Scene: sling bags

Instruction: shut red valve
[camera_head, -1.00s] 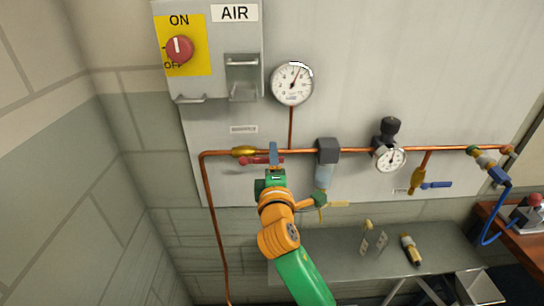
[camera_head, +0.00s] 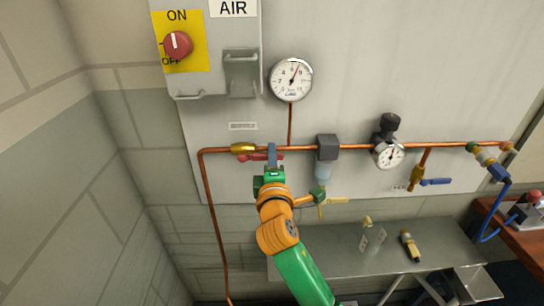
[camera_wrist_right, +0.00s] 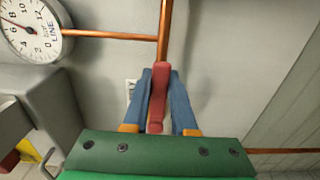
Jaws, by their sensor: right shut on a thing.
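The red valve handle (camera_head: 262,156) lies along the copper pipe at the brass valve body (camera_head: 243,148), in line with the pipe in the head view. My right gripper (camera_head: 273,153) is at the handle's right part, its blue fingers shut on it. In the right wrist view the red handle (camera_wrist_right: 158,95) sits between the two blue fingers (camera_wrist_right: 159,100), one on each side. The fingers hide part of the handle and of the pipe behind it. My left gripper does not show.
A line gauge (camera_head: 291,80) is above the pipe, and an AIR box with a red ON/OFF knob (camera_head: 177,45) is at upper left. A grey filter (camera_head: 327,148) and a regulator gauge (camera_head: 389,154) sit to the right. A blue-handled valve (camera_head: 435,182) is further right. A grey shelf (camera_head: 330,240) is below.

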